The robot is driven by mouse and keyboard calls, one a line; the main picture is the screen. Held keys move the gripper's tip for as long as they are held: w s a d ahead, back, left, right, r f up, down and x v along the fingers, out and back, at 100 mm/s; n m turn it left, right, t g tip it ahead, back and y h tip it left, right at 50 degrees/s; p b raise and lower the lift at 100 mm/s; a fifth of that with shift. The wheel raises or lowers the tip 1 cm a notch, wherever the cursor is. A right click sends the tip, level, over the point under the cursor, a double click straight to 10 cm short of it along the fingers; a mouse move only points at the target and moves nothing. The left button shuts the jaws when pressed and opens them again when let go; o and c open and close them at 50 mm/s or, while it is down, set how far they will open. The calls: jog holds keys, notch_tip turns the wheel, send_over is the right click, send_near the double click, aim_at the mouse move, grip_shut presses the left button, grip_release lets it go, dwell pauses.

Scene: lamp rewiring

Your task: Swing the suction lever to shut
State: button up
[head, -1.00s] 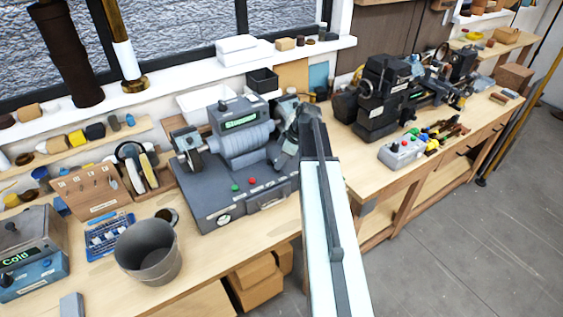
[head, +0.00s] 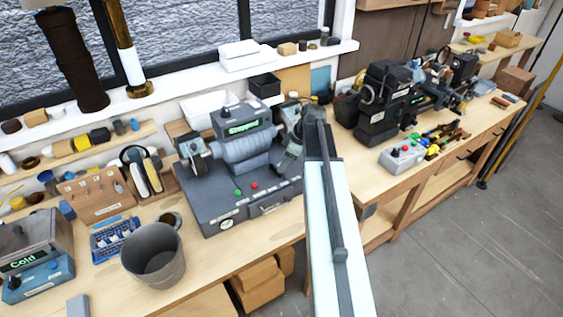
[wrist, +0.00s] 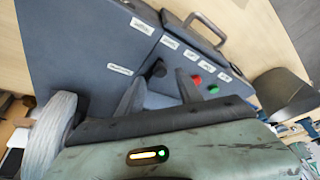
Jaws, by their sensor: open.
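The grey bench machine (head: 240,150) has a green-lit display, a wheel at its left and a dark base with green and red buttons. The wrist view shows that base (wrist: 80,50) close up, with several white labels too small to read. A small black knob or lever (wrist: 157,69) stands out near the labels; I cannot tell whether it is the suction lever or how it is set. My gripper (wrist: 160,90) is open and empty, its two dark fingers pointing toward this black part. I cannot tell whether they touch it. In the head view my arm hides the machine's right end.
A grey bucket (head: 154,256) and a box showing "Cold" (head: 38,265) stand left of the machine. The base's front carries a handle (wrist: 198,28).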

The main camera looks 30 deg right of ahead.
jog(key=p+v, duration=0.3)
jog(key=v, duration=0.1)
jog(key=shift+r, duration=0.35)
